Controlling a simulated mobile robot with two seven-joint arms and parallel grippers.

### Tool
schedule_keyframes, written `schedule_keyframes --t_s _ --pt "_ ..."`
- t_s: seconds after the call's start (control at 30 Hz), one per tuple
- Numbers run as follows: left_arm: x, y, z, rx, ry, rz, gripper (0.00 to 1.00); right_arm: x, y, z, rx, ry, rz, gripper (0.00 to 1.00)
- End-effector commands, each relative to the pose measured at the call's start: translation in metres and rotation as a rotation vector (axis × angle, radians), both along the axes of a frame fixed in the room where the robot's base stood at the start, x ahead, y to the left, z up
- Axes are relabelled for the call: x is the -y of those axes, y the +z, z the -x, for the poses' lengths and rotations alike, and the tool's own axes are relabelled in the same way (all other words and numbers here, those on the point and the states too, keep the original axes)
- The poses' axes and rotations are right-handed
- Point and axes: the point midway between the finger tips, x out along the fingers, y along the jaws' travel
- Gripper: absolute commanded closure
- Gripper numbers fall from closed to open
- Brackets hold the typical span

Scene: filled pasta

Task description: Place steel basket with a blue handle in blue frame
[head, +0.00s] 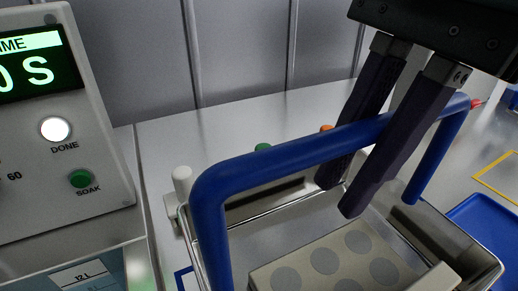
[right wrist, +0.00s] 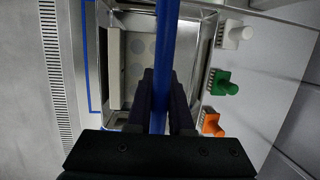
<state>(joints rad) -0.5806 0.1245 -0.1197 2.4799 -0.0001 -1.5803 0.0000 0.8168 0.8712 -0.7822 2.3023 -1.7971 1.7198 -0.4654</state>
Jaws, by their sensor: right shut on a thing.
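The steel basket (head: 455,245) with its upright blue handle (head: 290,150) is at the lower middle of the head view. It also shows in the right wrist view (right wrist: 205,60). A pale block with grey round spots (head: 315,252) sits inside it. My right gripper (head: 340,196) is shut on the handle's top bar, with a finger on each side; it also shows in the right wrist view (right wrist: 160,85). Part of a blue frame outline (head: 181,280) shows at the basket's left side, and a blue line (right wrist: 90,60) runs beside the basket in the wrist view. The basket hides the rest. My left gripper is out of view.
A control panel with a lit DONE button (head: 55,130) stands at left. White, green and orange knobs (right wrist: 222,84) line one side of the basket. A yellow outline (head: 485,180) and blue tray (head: 490,222) lie at right. A metal wall (head: 240,50) stands behind.

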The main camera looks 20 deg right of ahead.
Motion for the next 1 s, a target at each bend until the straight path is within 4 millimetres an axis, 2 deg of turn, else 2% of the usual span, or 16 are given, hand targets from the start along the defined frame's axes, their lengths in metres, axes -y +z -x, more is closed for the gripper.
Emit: schedule_keyframes --t_s 0.17,0.43,0.8,0.83,1.0 --pt "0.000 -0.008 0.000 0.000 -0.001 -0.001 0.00 0.000 -0.011 0.000 0.001 0.000 -0.001 1.00" --pt "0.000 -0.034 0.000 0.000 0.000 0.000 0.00 0.000 -0.048 0.000 0.001 0.000 -0.001 1.00" --pt "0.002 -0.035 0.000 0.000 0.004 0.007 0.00 0.000 -0.049 0.000 0.002 0.001 -0.001 1.00" --pt "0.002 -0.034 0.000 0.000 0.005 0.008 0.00 0.000 -0.049 0.000 -0.001 0.000 0.001 0.77" --pt "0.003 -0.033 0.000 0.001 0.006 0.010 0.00 0.000 -0.049 0.000 -0.001 0.000 0.000 0.58"
